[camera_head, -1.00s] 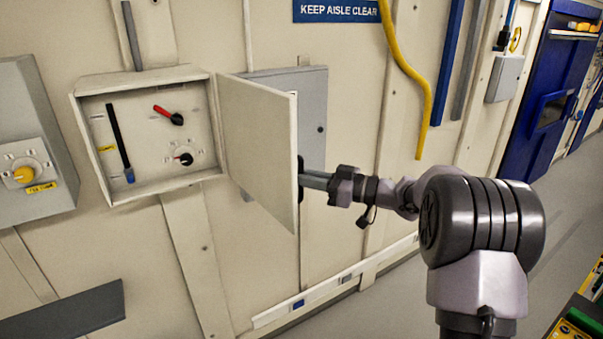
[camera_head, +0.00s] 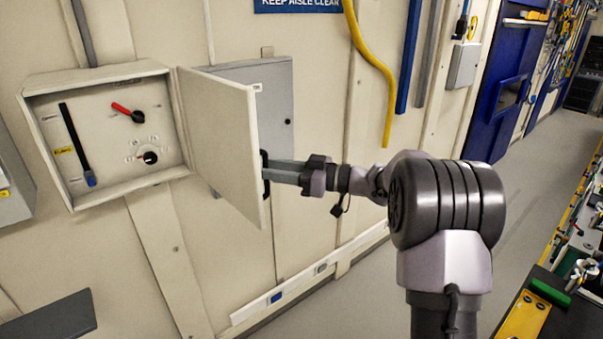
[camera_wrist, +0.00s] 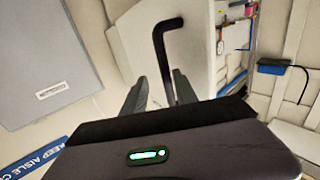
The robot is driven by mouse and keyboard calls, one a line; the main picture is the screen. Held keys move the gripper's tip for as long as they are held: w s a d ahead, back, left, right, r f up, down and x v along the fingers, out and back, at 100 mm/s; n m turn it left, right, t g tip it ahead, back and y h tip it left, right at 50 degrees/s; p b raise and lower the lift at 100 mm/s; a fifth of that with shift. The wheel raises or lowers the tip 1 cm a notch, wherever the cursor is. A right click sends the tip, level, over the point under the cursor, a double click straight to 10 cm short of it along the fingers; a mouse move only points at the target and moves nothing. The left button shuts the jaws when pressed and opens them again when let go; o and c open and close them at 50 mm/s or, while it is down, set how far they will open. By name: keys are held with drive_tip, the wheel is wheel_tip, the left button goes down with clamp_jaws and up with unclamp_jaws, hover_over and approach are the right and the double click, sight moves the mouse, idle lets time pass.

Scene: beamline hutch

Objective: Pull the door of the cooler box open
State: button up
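The cooler box (camera_head: 45,88) is a cream wall cabinet at the left of the head view, with its inside showing. Its door (camera_head: 218,140) is hinged on the right side and stands wide open, swung out from the wall. A black bar handle (camera_head: 265,172) is on the door's outer face; it also shows in the wrist view (camera_wrist: 160,50). My gripper (camera_head: 275,173) is at the handle. In the wrist view my gripper's two fingers (camera_wrist: 160,90) stand apart, with the handle's bar between them, closer to the right finger. A gap shows at the left finger.
Inside the box are a red lever (camera_head: 121,108), a black knob (camera_head: 150,157) and a black vertical slot. A grey wall cabinet (camera_head: 275,100) is behind the door. A dark shelf (camera_head: 50,318) juts out at lower left. Clear floor (camera_head: 360,290) lies along the wall.

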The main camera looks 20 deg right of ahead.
drive_tip(key=b+v, duration=0.2)
drive_tip(key=v, duration=1.4)
drive_tip(key=shift+b, duration=0.35)
drive_tip(key=shift+s, duration=0.1)
